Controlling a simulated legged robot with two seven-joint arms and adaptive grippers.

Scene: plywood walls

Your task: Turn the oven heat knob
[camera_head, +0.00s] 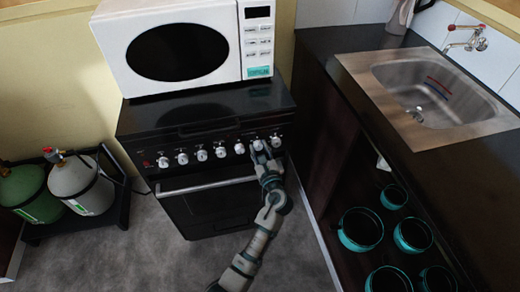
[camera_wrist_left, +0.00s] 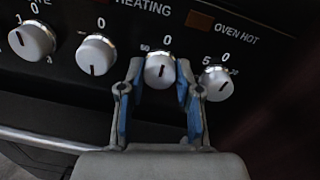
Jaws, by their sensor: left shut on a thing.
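The black oven (camera_head: 210,205) has a row of several white knobs along its front panel. My left gripper (camera_head: 262,156) is at the right part of this row. In the left wrist view, the blue-padded fingers of my left gripper (camera_wrist_left: 160,100) are shut around the sides of one white knob (camera_wrist_left: 160,72), the second from the right, below a 0 mark. The dark line on this knob's face is near vertical. The rightmost knob (camera_wrist_left: 216,84), below the "OVEN HOT" label, stands just right of the fingers. My right gripper is not in view.
A white microwave (camera_head: 185,45) stands on the oven. A dark counter with a steel sink (camera_head: 440,92) is at the right, with several pots (camera_head: 360,229) on a shelf below. Gas bottles (camera_head: 80,185) stand at the left. The grey floor before the oven is clear.

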